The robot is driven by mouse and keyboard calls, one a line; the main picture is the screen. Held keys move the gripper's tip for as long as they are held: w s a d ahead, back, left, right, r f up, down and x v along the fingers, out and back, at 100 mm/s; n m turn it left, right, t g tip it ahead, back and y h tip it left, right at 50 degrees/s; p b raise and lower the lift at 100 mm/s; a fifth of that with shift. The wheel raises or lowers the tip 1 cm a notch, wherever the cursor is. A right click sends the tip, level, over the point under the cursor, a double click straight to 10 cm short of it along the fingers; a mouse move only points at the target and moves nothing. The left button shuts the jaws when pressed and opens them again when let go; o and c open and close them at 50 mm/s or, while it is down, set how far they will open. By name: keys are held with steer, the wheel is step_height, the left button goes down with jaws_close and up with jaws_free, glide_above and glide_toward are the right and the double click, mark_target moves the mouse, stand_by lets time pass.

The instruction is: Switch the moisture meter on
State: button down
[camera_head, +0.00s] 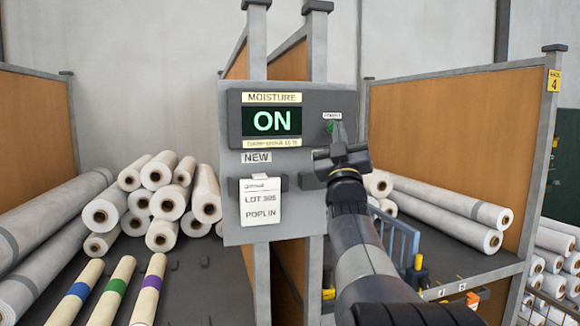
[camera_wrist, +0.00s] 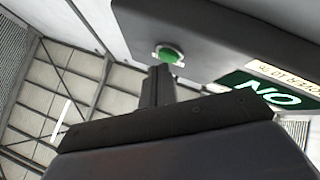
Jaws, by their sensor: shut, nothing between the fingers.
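The moisture meter (camera_head: 235,124) is a dark grey box on a grey panel, labelled MOISTURE. Its screen (camera_head: 272,122) reads ON in bright green letters, and the same screen shows upside down in the wrist view (camera_wrist: 262,92). A green round button (camera_wrist: 168,54) sits to the right of the screen, under a small white label (camera_head: 332,116). My gripper (camera_head: 337,134) is shut and empty, its fingertips at the button. In the wrist view the closed fingers (camera_wrist: 159,74) point at the button; whether they touch it I cannot tell. In the head view they partly cover it.
Below the meter are a NEW label (camera_head: 257,158) and a card reading LOT 385 POPLIN (camera_head: 260,202). Racks of white rolls stand on the left (camera_head: 165,205) and right (camera_head: 450,205), with orange-brown partition walls (camera_head: 450,120). A blue railing (camera_head: 398,240) is right of my arm.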

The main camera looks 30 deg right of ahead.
steer(key=s+a+b, duration=0.1)
steer(key=s+b, duration=0.2)
steer(key=s, duration=0.3)
steer(key=shift+a, duration=0.2)
stand_by(0.4)
steer(key=c, duration=2.2)
jaws_free()
